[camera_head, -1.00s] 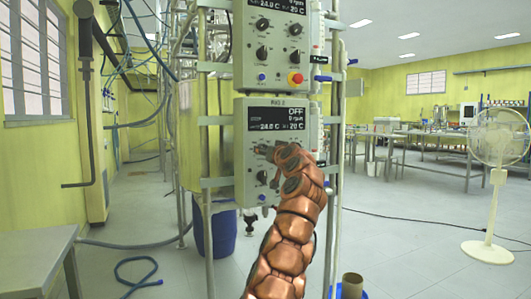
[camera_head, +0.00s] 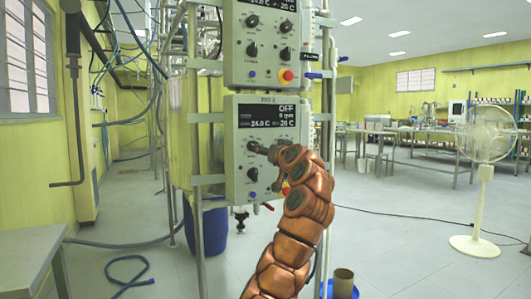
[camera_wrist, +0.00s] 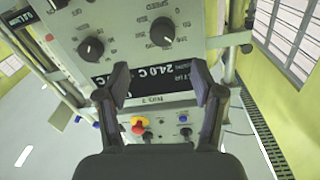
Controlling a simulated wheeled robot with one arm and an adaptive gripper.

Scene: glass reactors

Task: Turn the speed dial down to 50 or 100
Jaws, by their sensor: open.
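The lower control panel (camera_head: 238,165) is a grey box whose black display (camera_head: 268,116) reads OFF, 0 rpm, 24.0 C and 20 C. A black knob (camera_head: 253,147) at its upper left shows just left of my gripper (camera_head: 269,151). Another knob (camera_head: 252,174) sits below it. My arm hides the panel's right-hand knobs in the head view. The wrist view is upside down: a dial with numbers (camera_wrist: 161,30) and a second dial (camera_wrist: 90,48) lie beyond my gripper (camera_wrist: 152,82). Its two fingers are open and empty before the display.
An upper panel (camera_head: 233,68) with similar knobs and a red stop button (camera_head: 286,75) is mounted above. Metal posts (camera_head: 326,150) flank the panels. A white fan (camera_head: 486,145) stands at right, a bench (camera_head: 35,255) at left. Floor between is mostly open.

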